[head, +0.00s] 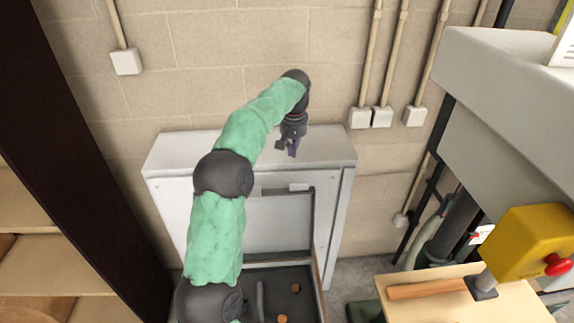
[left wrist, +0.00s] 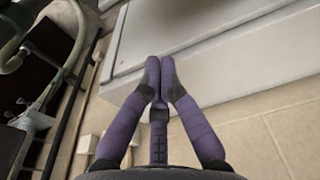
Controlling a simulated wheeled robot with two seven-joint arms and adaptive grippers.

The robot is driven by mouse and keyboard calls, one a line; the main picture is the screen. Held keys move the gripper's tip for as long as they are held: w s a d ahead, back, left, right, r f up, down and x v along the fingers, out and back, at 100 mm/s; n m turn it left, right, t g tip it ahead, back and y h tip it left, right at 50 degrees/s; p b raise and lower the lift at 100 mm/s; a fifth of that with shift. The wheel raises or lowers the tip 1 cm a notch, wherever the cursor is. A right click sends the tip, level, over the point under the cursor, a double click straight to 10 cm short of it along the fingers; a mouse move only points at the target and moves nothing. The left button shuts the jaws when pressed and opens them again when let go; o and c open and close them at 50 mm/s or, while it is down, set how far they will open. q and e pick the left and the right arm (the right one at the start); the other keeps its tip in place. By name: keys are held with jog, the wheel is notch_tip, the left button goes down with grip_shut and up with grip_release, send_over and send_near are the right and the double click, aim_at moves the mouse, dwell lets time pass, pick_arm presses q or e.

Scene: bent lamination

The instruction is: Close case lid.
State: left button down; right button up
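The case (head: 268,276) stands open low in the middle of the head view, its dark inside holding small orange-brown round pieces. Its lid (head: 280,222) stands raised at the back of the case, grey inside with a dark rim, in front of a white cabinet. My left arm crosses in front of the left part of the case and lid. My left gripper (head: 289,147) is above the lid's top edge, over the cabinet top, and apart from the lid. In the left wrist view its purple fingers (left wrist: 160,77) come together at the tips with nothing between them. My right gripper is not in view.
The white cabinet (head: 325,147) stands against a block wall with conduits. A wooden-topped stand (head: 455,305) with a yellow box (head: 528,245) is at the right. A dark-sided shelf (head: 70,130) is at the left. A grey machine body (head: 485,110) juts in at upper right.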

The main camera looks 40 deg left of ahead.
pick_arm(q)
notch_tip(320, 180, down, 9)
jog(key=s+d, duration=0.2)
dwell(0.6)
jog(key=shift+s+r, duration=0.1)
jog(key=shift+s, duration=0.05)
